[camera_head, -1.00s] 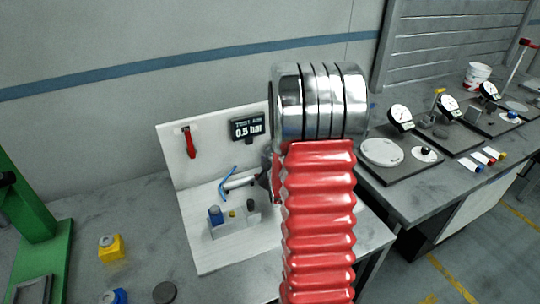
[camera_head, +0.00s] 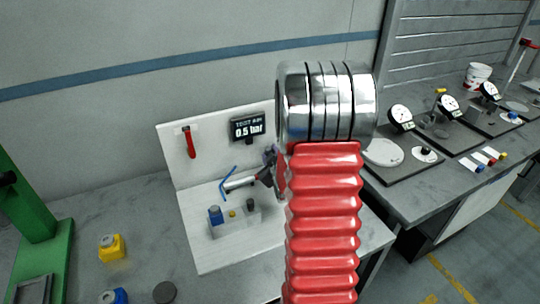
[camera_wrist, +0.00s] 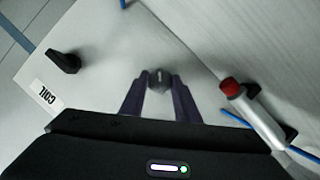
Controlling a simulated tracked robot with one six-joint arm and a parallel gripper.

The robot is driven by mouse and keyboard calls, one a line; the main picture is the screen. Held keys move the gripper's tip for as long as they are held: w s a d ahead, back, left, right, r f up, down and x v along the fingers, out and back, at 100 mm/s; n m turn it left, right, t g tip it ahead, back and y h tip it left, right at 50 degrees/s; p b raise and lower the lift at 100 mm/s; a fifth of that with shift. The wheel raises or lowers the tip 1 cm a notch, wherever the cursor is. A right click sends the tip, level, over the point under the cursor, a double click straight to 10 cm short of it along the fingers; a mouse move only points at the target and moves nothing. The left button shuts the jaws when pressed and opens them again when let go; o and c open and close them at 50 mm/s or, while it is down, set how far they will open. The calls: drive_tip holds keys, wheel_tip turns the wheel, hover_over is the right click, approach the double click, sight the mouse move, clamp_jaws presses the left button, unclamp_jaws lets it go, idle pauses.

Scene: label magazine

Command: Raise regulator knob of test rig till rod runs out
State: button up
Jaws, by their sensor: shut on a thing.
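The test rig is a white panel and base (camera_head: 205,258) with a dark display (camera_head: 249,128) reading 0.5 bar. In the wrist view my gripper (camera_wrist: 160,84) is shut on a small grey knob (camera_wrist: 160,76) with a pale index line, taken as the regulator knob. A pale cylinder (camera_wrist: 262,120) with a red end (camera_wrist: 230,87) lies to the right of the fingers; it also shows in the head view (camera_head: 238,183). Whether its rod is out I cannot tell. My arm hides part of the rig in the head view.
A black knob (camera_wrist: 66,61) stands left of my fingers, near a COIL label (camera_wrist: 46,95). A red handle (camera_head: 190,142) hangs on the panel. A blue hose (camera_head: 227,184) rises by the cylinder. A yellow block (camera_head: 111,248) stands on the bench at left; gauges stand on the right bench.

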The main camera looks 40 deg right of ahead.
drive_tip(key=shift+f+m+y, duration=0.15)
drive_tip(key=shift+m+y, duration=0.15)
drive_tip(key=shift+m, duration=0.1)
drive_tip(key=shift+s+a, duration=0.1)
drive_tip(key=o, duration=0.7)
drive_tip(key=shift+c, duration=0.2)
drive_tip(key=o, duration=0.4)
